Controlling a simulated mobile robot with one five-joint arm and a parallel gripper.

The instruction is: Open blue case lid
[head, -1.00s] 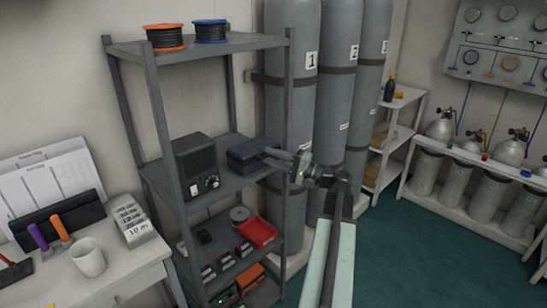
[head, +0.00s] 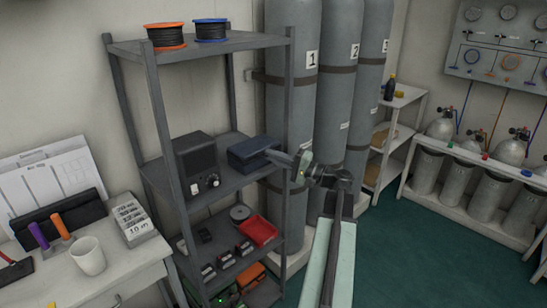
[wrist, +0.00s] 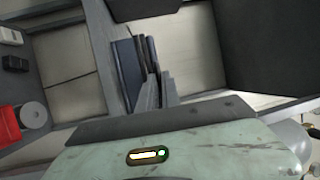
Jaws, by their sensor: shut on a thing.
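The blue case (head: 246,154) is a dark blue box on the middle shelf of the grey rack, right of a black speaker-like box. My gripper (head: 274,157) reaches it from the right, with its fingertips at the front edge of the lid. In the wrist view the case (wrist: 124,66) is a narrow blue slab beyond my fingers (wrist: 157,85). The fingers are close together and shut on the lid's edge. I cannot clearly tell how far the lid is raised; the inside of the case is not visible.
The black box (head: 196,160) stands close to the left of the case. A rack post rises in front, and grey cylinders (head: 292,110) stand behind the arm on the right. A red tray (head: 259,232) lies on the shelf below. Cable spools (head: 165,37) sit on top.

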